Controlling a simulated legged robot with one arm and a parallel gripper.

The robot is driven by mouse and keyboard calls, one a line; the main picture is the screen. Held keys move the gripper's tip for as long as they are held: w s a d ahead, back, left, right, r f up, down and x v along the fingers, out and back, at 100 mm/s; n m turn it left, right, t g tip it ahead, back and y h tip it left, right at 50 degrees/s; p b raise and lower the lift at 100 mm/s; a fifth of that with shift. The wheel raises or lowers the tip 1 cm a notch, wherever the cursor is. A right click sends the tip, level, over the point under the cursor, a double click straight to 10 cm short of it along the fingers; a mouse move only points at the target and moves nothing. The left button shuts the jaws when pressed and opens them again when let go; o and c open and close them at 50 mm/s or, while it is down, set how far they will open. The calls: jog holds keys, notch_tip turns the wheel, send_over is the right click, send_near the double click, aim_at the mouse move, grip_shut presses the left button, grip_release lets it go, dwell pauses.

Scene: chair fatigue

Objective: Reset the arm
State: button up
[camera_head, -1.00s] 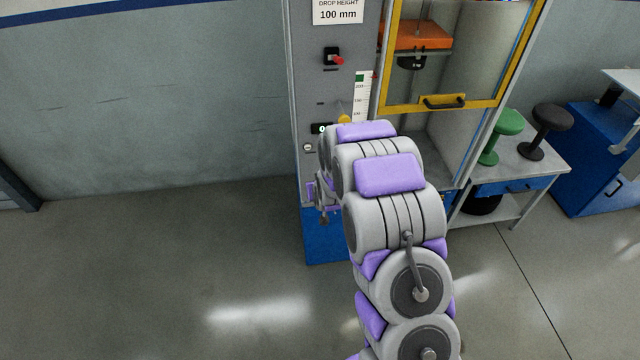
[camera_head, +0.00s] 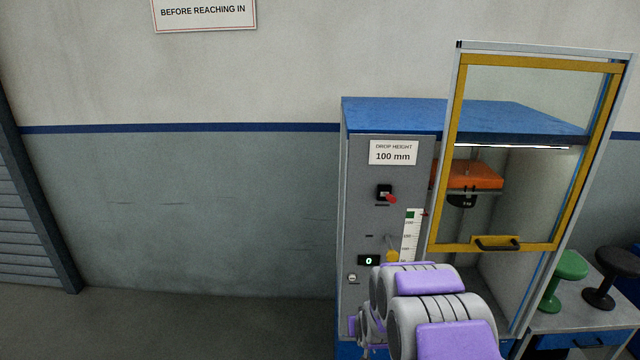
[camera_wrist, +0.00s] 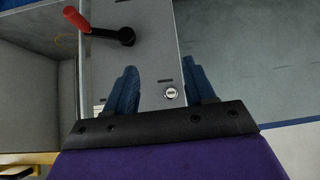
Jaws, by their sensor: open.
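My gripper (camera_wrist: 162,85) is open in the wrist view, with its two dark blue fingers apart and nothing held between them. A grey panel with a round silver lock (camera_wrist: 170,93) shows between and beyond the fingers. I cannot tell whether they touch the panel. A red-handled lever on a black hub (camera_wrist: 127,36) is at the upper left of that view. In the head view my purple and grey arm reaches toward the front of the test machine (camera_head: 390,160), and the gripper is mostly hidden low beside the control panel.
The machine's yellow-framed guard door (camera_head: 540,247) is at right, with an orange block (camera_head: 468,175) behind its clear pane. A green stool (camera_head: 567,272) and a black stool (camera_head: 612,280) stand on a table at far right. Floor at left is clear.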

jog(key=s+r+g, duration=0.3)
jog(key=s+r, duration=0.4)
jog(key=s, duration=0.3)
jog(key=s+r+g, duration=0.2)
jog(key=s+r, duration=0.5)
jog(key=s, duration=0.3)
jog(key=s+r+g, duration=0.2)
jog(key=s+r, duration=0.1)
jog(key=s, duration=1.1)
jog(key=s+r+g, duration=0.3)
jog(key=s+r, duration=0.1)
jog(key=s, duration=1)
jog(key=shift+g, duration=0.3)
